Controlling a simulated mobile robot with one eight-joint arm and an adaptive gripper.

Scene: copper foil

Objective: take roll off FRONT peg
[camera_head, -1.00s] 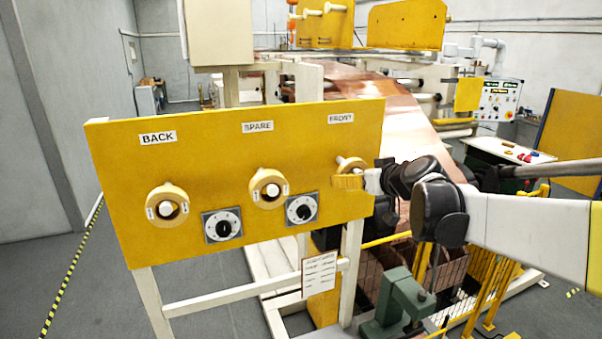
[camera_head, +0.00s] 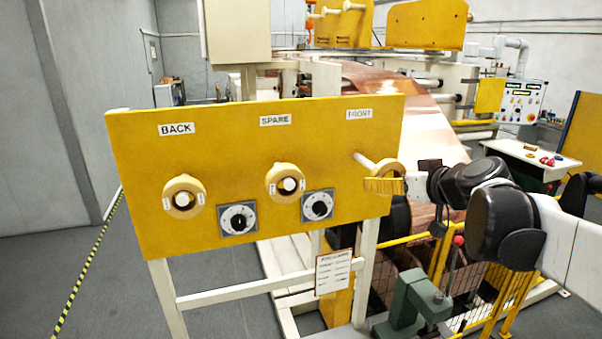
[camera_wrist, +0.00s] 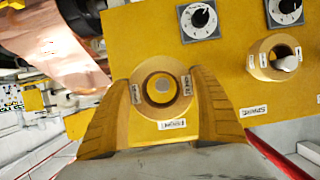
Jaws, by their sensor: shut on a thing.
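My gripper (camera_head: 384,187) is shut on a yellow ring-shaped roll (camera_head: 392,166), held in front of the yellow board under the FRONT label. In the wrist view the roll (camera_wrist: 163,63) sits between both yellow fingers, with small white labels on it. The pale FRONT peg (camera_head: 364,160) sticks out of the board, and a stretch of it is bare between board and roll. Its round end (camera_wrist: 161,86) shows through the roll's hole. I cannot tell whether the peg tip is still inside the hole or just clear of it.
A roll hangs on the BACK peg (camera_head: 183,198) and another on the SPARE peg (camera_head: 286,183). Two black dials (camera_head: 238,219) sit low on the board (camera_head: 230,150). A green machine part (camera_head: 413,303) and yellow railings stand below my arm.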

